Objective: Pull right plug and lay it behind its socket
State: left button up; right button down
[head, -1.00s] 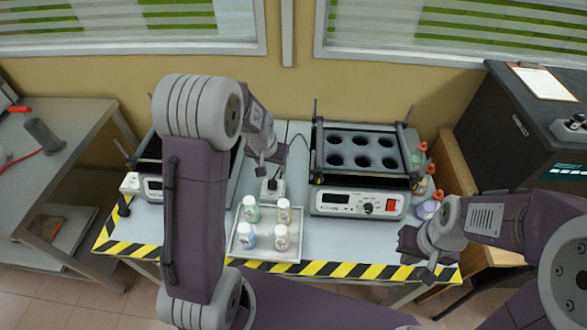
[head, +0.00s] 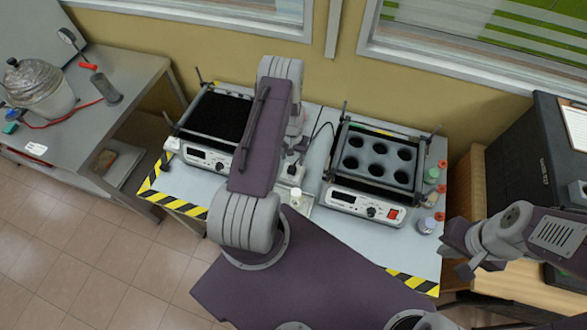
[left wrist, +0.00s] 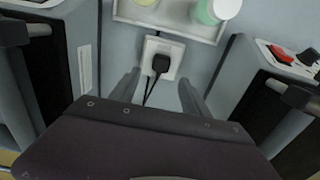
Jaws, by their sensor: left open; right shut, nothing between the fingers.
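The black right plug (left wrist: 160,64) sits in a white socket (left wrist: 177,52) on the table, with black cords running from it toward my left gripper. It also shows in the head view (head: 291,168), just right of my left arm. My left gripper (left wrist: 158,92) is open, with its fingers on either side of the cords, a little short of the plug and not closed on it. In the head view this gripper is mostly hidden by my arm. My right gripper (head: 456,262) is shut and empty off the table's right edge.
A heating block with round wells (head: 378,160) stands right of the socket, a dark-topped device (head: 215,118) left. A tray (left wrist: 175,27) with bottles adjoins the socket. Small bottles (head: 427,224) stand at the right. The table's front right is bare.

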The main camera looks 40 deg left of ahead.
aim_at(292, 168)
pick_arm(q)
jog(key=shift+w+f, duration=0.15)
jog(key=shift+f, duration=0.05)
jog(key=shift+f+b, duration=0.2)
jog(key=shift+b, duration=0.1)
jog(key=shift+s+a+f+b, duration=0.15)
jog(key=shift+s+f+b, duration=0.3)
jog(key=shift+f+b, duration=0.35)
jog(key=f+b, duration=0.1)
jog(key=f, duration=0.1)
jog(key=f+b, duration=0.4)
jog(key=shift+w+f, duration=0.15)
jog(key=shift+w, duration=0.1)
jog(key=shift+f, duration=0.15)
jog(key=shift+s, duration=0.1)
jog(key=shift+b, duration=0.35)
